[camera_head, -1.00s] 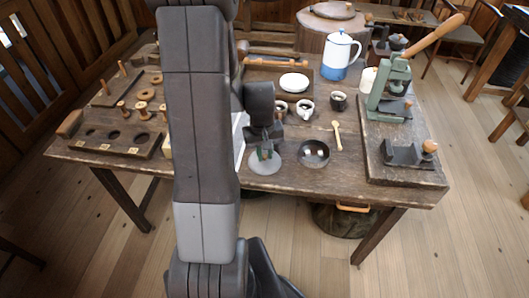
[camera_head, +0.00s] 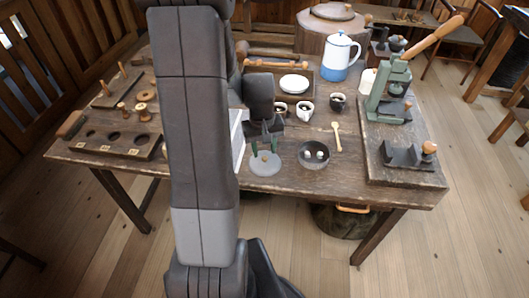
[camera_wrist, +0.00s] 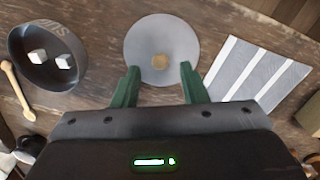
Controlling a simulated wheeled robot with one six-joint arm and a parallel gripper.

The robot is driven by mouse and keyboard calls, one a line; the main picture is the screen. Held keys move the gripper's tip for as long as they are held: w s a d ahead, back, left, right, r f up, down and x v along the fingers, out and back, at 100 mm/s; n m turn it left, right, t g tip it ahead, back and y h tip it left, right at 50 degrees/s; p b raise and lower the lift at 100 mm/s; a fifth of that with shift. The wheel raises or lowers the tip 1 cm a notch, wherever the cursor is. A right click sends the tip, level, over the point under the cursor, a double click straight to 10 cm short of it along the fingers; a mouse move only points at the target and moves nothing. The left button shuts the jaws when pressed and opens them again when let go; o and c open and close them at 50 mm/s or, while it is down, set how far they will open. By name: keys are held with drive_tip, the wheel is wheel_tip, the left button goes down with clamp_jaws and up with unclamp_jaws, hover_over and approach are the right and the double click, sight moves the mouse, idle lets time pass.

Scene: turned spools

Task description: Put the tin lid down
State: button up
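The tin lid (camera_head: 264,168) is a flat grey disc with a small tan knob at its middle. It lies flat on the table near the front edge, left of the round dark tin (camera_head: 313,161). In the wrist view the lid (camera_wrist: 148,32) is whole, with nothing on it. My gripper (camera_head: 264,150) is open just above it; its two green fingers (camera_wrist: 160,68) are spread wide and apart from the knob. The tin (camera_wrist: 63,46) is uncovered, with two white cubes inside and partly readable lettering on its wall.
A striped grey and white item (camera_wrist: 256,74) lies beside the lid. A wooden spoon (camera_head: 337,136) lies beyond the tin. Cups (camera_head: 305,110) stand behind, and a green press (camera_head: 393,90) stands on a board at the right. My arm hides part of the table's left side.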

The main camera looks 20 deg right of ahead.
sight(263, 158)
wheel_tip(263, 158, up, 9)
drive_tip(key=shift+a+r+p, duration=0.15)
drive_tip(key=shift+a+p, duration=0.1)
drive_tip(key=shift+p, duration=0.1)
drive_tip(key=f, duration=0.8)
drive_tip(key=f+b, duration=0.1)
drive_tip(key=f, duration=0.3)
drive_tip(key=shift+d, duration=0.3)
drive_tip(key=shift+r, duration=1.45)
drive_tip(key=shift+f, duration=0.15)
